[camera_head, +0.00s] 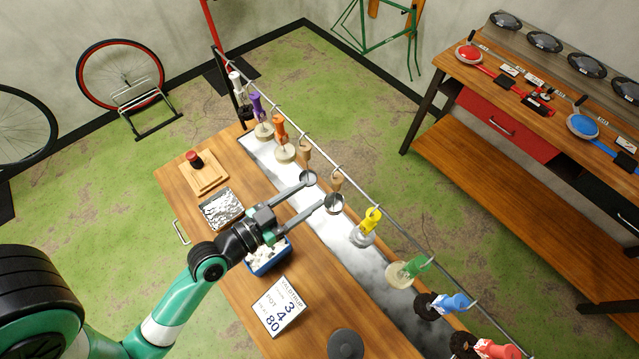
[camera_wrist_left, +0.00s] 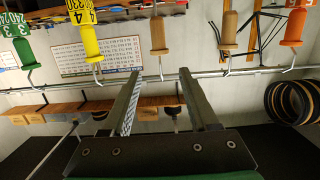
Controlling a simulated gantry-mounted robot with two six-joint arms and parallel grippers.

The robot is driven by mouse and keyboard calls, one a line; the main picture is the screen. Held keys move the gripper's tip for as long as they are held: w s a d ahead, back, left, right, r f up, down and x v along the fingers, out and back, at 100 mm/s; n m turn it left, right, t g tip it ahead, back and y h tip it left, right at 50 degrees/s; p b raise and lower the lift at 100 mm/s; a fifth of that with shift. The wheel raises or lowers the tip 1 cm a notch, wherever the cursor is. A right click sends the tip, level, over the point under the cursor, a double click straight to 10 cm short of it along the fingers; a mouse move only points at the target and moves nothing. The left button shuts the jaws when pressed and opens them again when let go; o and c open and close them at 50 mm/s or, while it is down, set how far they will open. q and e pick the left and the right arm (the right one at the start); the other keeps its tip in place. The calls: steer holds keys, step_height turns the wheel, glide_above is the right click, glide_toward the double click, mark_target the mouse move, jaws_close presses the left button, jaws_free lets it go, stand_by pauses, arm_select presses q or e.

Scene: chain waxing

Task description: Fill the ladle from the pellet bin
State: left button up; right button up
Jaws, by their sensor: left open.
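The blue pellet bin (camera_head: 262,268) holds white pellets and stands on the bench, partly hidden beneath my left gripper. Two ladles with wooden handles, one (camera_head: 305,155) farther back and one (camera_head: 337,183) nearer, hang from the rail with dark bowls low down. My left gripper (camera_head: 318,192) is open, its long fingers reaching toward these two bowls. I cannot tell in the head view whether the tips touch them. In the left wrist view, nothing is clearly held between the open fingers (camera_wrist_left: 171,77); wooden handles (camera_wrist_left: 158,33) hang beyond them. My right gripper is not in view.
A metal rail (camera_head: 350,188) carries several other coloured-handled tools above a pale trough (camera_head: 352,260). A silvery-filled tray (camera_head: 221,208), a wooden board (camera_head: 205,180), a number card (camera_head: 280,306) and a dark disc (camera_head: 345,344) lie on the bench (camera_head: 225,160).

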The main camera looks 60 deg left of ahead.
mark_target(333, 185)
arm_select(q)
steer(key=w, duration=0.3)
steer(key=w+f+p, duration=0.1)
steer(key=w, duration=0.2)
steer(key=w+a, duration=0.1)
steer(key=w, duration=0.3)
steer(key=shift+w+f, duration=0.1)
steer(key=shift+f, duration=0.1)
step_height(333, 185, down, 3)
steer(key=b, duration=0.2)
steer(key=shift+f+b, duration=0.15)
steer(key=shift+b, duration=0.25)
jaws_close()
stand_by(0.5)
